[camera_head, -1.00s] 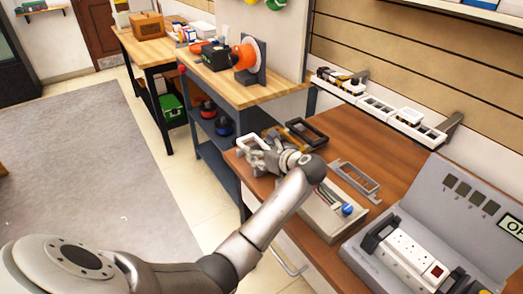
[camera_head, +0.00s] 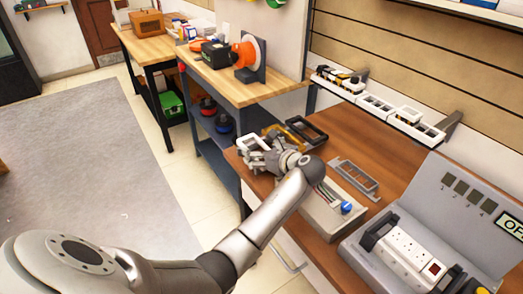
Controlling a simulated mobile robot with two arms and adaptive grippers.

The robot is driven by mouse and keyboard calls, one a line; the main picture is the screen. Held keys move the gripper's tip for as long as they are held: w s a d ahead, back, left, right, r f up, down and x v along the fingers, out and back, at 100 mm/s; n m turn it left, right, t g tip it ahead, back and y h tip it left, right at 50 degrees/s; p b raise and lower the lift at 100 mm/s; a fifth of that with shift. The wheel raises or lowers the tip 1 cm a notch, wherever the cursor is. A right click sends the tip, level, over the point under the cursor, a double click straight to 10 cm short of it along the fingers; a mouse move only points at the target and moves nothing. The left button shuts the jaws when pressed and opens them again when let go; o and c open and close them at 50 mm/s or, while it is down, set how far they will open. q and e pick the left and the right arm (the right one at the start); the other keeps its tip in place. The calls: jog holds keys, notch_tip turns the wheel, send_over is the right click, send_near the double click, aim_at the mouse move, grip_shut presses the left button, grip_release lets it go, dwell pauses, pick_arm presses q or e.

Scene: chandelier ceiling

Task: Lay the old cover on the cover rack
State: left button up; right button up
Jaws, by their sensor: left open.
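My left gripper (camera_head: 262,158) reaches over the left part of the brown workbench. It is open, and its fingers are partly hidden by its own wrist. A white rectangular frame cover (camera_head: 246,141) shows just beyond the fingers; I cannot tell whether they touch it. A yellow-brown frame (camera_head: 289,137) and a black frame (camera_head: 307,130) stand beside it at the back, apparently in a row. Any rack under them is hidden or too small to make out. A grey frame (camera_head: 356,179) lies to the right of my wrist. My right gripper is not in view.
A pale box with wires and a blue knob (camera_head: 346,207) sits under and right of my forearm. A grey console (camera_head: 459,222) and a white socket strip (camera_head: 412,256) fill the right side. White trays (camera_head: 376,107) line the wall. Bare wood shows behind the grey frame.

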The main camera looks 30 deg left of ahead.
pick_arm(q)
jog(key=shift+f, duration=0.2)
jog(key=v, duration=0.8)
jog(key=r+v, duration=0.1)
jog(key=v, duration=0.3)
jog(key=shift+r, duration=0.15)
